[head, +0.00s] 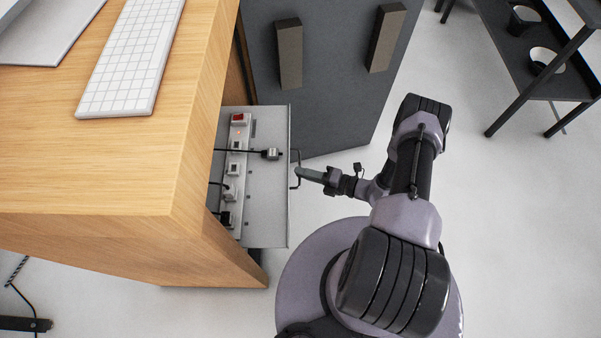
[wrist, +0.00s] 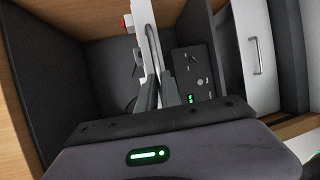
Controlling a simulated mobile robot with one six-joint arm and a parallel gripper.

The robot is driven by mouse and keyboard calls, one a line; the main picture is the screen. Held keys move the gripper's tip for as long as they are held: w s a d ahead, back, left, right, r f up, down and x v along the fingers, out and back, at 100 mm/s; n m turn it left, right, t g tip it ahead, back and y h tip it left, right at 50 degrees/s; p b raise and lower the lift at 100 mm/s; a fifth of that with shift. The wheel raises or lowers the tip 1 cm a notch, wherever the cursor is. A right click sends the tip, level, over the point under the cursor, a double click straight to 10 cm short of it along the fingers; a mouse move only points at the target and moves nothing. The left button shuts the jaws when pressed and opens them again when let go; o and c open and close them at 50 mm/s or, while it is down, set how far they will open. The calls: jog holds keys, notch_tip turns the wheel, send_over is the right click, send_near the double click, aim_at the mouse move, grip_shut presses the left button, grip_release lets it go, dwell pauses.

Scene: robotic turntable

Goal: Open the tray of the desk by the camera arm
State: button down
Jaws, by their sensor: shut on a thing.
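The grey metal tray (head: 266,215) sticks out from the side of the wooden desk (head: 100,165), so it stands open. A power strip with plugs and a red switch (head: 237,165) lies in it. The tray's thin handle (head: 294,155) is on its right front edge. My gripper (head: 302,173) reaches it from the right and is shut on the handle. In the wrist view, the fingers (wrist: 158,92) close at the handle (wrist: 151,45) along the pale tray front (wrist: 142,20). The exact contact is partly hidden by the fingers.
A dark panel with two upright blocks (head: 290,52) stands behind the tray. A white keyboard (head: 130,55) lies on the desk. A black shelf with cups (head: 530,50) is at the top right. The pale floor (head: 510,220) to the right is clear.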

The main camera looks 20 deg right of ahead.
dwell(0.3)
jog(key=c, duration=1.5)
grip_release()
jog(key=p+v, duration=0.3)
jog(key=v, duration=1.4)
jog(key=shift+s+d, duration=0.15)
